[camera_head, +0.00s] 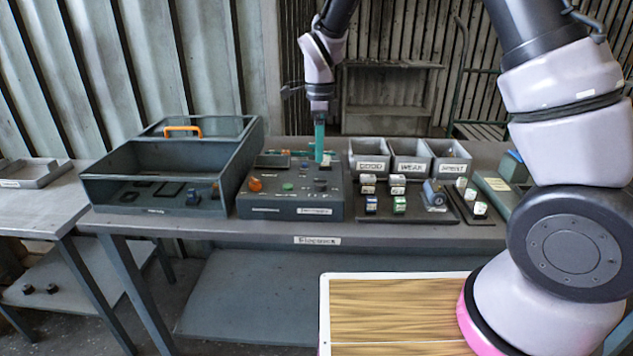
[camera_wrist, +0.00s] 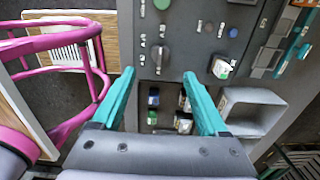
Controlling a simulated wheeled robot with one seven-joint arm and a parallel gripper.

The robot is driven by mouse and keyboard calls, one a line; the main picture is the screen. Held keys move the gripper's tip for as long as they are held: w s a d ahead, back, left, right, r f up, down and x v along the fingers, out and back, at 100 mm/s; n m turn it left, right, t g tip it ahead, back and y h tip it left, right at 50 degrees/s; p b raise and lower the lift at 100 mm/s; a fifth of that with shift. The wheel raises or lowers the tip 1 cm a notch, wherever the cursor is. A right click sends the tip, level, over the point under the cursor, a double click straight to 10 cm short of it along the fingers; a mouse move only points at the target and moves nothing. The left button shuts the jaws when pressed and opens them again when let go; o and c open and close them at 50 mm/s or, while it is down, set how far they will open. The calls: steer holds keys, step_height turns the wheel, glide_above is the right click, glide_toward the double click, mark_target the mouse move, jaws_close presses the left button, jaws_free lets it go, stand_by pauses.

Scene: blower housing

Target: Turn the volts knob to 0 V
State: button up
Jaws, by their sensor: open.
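The control box (camera_head: 290,210) stands on the bench, with an orange button (camera_head: 255,184), a green button (camera_head: 288,187) and a dark knob (camera_head: 320,184) on its sloped top. In the wrist view the dark knob (camera_wrist: 160,55) has small markings around it, too small to read; I cannot confirm that it is the volts knob. My gripper (camera_head: 319,158) points down over the back right of the box. In the wrist view my gripper (camera_wrist: 158,74) is open, its teal fingers apart, and the dark knob appears just beyond and between the tips. Nothing is held.

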mark_target(320, 184)
step_height(320, 184, down, 10)
steer(key=shift+r, duration=0.15)
stand_by(0.3)
jaws_close()
